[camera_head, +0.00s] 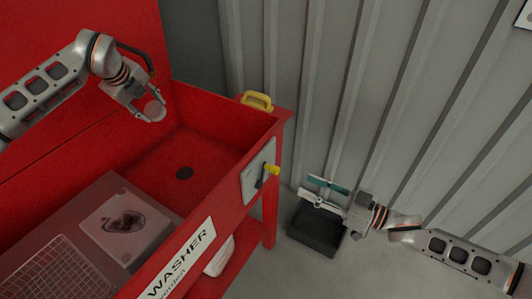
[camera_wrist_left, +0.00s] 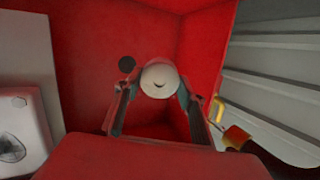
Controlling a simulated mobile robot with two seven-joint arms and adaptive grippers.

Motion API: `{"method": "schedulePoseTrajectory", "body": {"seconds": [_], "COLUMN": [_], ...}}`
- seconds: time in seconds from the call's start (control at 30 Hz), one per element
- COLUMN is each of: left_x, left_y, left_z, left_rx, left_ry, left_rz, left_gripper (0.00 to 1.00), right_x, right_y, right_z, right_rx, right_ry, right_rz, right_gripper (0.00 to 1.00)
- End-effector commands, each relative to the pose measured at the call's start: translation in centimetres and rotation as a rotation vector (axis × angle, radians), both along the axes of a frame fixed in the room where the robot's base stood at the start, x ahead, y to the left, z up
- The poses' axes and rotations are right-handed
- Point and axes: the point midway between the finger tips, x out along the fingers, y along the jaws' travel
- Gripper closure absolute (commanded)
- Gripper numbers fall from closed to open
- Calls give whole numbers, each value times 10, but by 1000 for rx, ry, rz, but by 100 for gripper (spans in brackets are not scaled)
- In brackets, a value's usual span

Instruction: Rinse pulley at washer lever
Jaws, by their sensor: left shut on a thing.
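My left gripper (camera_head: 148,106) is shut on a grey round pulley (camera_head: 155,110) and holds it above the red washer basin (camera_head: 215,150), towards its back wall. In the left wrist view the pulley (camera_wrist_left: 159,79) sits as a pale disc between the two fingertips. The washer lever (camera_head: 271,169) has a yellow grip and sits on a grey plate at the washer's right front side, apart from both grippers. My right gripper (camera_head: 324,193) is open and empty, right of the washer, with its fingers spread.
A dark drain hole (camera_head: 184,173) is in the basin floor. A yellow handle (camera_head: 257,101) is on the back right rim. A wire basket (camera_head: 58,272) and a grey panel with a dark oval (camera_head: 125,223) lie left. A black bin (camera_head: 316,229) stands on the floor below my right gripper.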

Motion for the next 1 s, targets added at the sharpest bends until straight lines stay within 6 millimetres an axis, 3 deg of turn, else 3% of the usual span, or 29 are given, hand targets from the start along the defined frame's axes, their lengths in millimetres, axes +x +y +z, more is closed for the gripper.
{"method": "schedulePoseTrajectory", "body": {"seconds": [0.47,0.5,0.63,0.87,1.0], "left_x": [0,0,0,0,0], "left_y": [0,0,0,0,0], "left_z": [1,1,1,1,1], "left_rx": [0,0,0,0,0], "left_ry": [-2,-2,-2,-2,-2], "left_rz": [0,0,0,0,0], "left_gripper": [90,90,90,90,90], "right_x": [0,0,0,2,11], "right_y": [0,0,0,0,-3], "right_z": [0,0,0,0,-3], "right_rx": [0,0,0,13,78], "right_ry": [0,0,0,18,114], "right_rz": [0,0,0,3,17], "right_gripper": [66,68,100,100,100]}}
